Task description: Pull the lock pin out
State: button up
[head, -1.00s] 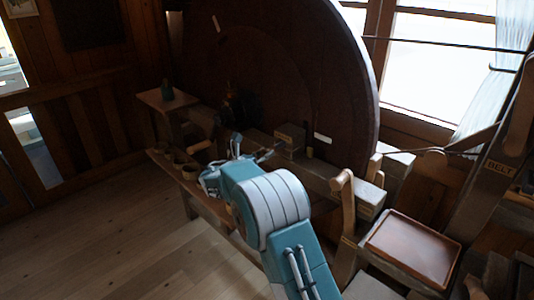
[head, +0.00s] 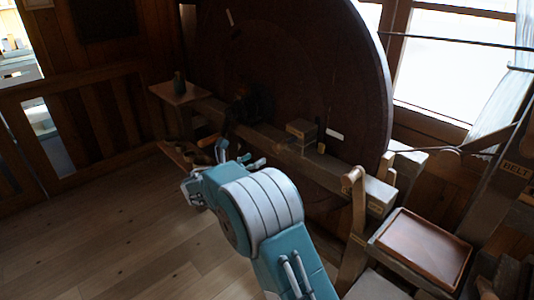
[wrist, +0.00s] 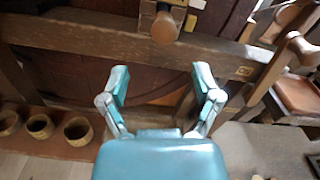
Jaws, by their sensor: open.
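In the wrist view, a round wooden knob (wrist: 165,27) shows end-on at the front of the beam, below a block. It may be the lock pin's end, but I cannot be sure. My gripper (wrist: 160,76) is open and empty, with its two fingers spread below the knob in the picture and apart from it. In the head view, my gripper (head: 240,157) is by the front of the wooden beam (head: 345,178), left of a block (head: 301,129) and a dark upright peg (head: 322,130). My arm partly hides the beam's lower front.
A large dark wheel (head: 300,60) stands behind the beam. Several round wooden cups (wrist: 40,126) sit on a low shelf at the left of the wrist view. A wooden tray (head: 423,250) and an upright post (head: 356,220) are at the right. Floor (head: 110,235) at left is clear.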

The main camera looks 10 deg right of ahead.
jog(key=v, duration=0.3)
jog(key=shift+s+a, duration=0.2)
jog(key=shift+a, duration=0.15)
jog(key=s+d+r+m+g+y, duration=0.3)
jog(key=s+d+m+g, duration=0.1)
jog(key=s+d+m, duration=0.4)
jog(key=s+d+r+m+g+y, duration=0.25)
jog(key=s+d+r+m, duration=0.2)
jog(key=s+d, duration=0.35)
jog(key=s+a+f+m+y, duration=0.1)
jog(key=s+m+y, duration=0.3)
jog(key=s+m, duration=0.4)
jog(key=s+a+m+t+y, duration=0.1)
jog(key=s+m+y, duration=0.4)
jog(key=s, duration=1)
jog(key=a+m, duration=0.1)
jog(key=m, duration=0.1)
jog(key=shift+f+m, duration=0.35)
jog(key=shift+f, duration=0.05)
jog(key=shift+w+t, duration=0.1)
jog(key=shift+t, duration=0.15)
